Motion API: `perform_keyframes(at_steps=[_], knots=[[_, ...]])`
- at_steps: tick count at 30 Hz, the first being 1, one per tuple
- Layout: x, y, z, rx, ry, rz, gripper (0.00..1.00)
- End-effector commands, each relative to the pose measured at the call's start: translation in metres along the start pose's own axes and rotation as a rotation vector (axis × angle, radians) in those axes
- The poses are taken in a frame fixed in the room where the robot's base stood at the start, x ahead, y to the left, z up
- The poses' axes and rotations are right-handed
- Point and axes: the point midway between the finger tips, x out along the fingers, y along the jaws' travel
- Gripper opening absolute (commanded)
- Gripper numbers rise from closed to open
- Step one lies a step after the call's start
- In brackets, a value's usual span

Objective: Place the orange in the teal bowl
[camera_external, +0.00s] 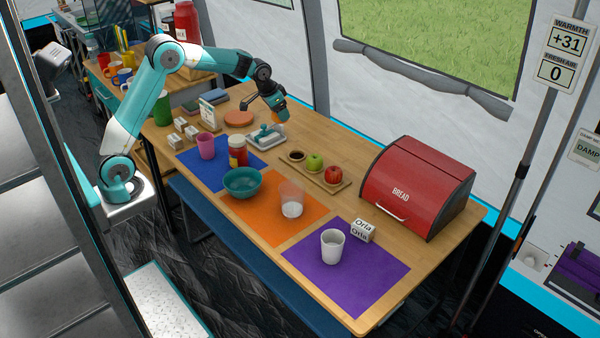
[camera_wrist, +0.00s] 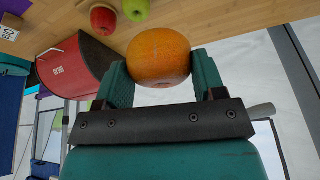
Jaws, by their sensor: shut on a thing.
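The orange (camera_wrist: 158,55) is held between the two teal fingers of my gripper (camera_wrist: 160,82) in the wrist view. In the external view my gripper (camera_external: 268,113) is at the far side of the table, above the white butter dish, and the orange (camera_external: 278,117) shows only in small part there.
A red and yellow jar (camera_external: 238,151) stands just behind the bowl, with a pink cup (camera_external: 206,146) to its left. A clear glass (camera_external: 291,199) is right of the bowl. A wooden tray (camera_external: 329,187) with apples and a red bread box (camera_external: 418,187) are farther right.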

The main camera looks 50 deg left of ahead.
Motion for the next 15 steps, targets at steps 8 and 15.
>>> perform_keyframes(at_steps=[8, 15], knots=[[-0.042, 0.034, 0.097, 0.087, 0.002, 0.04, 0.38], [-0.057, 0.048, 0.155, 0.125, 0.002, 0.059, 0.38]])
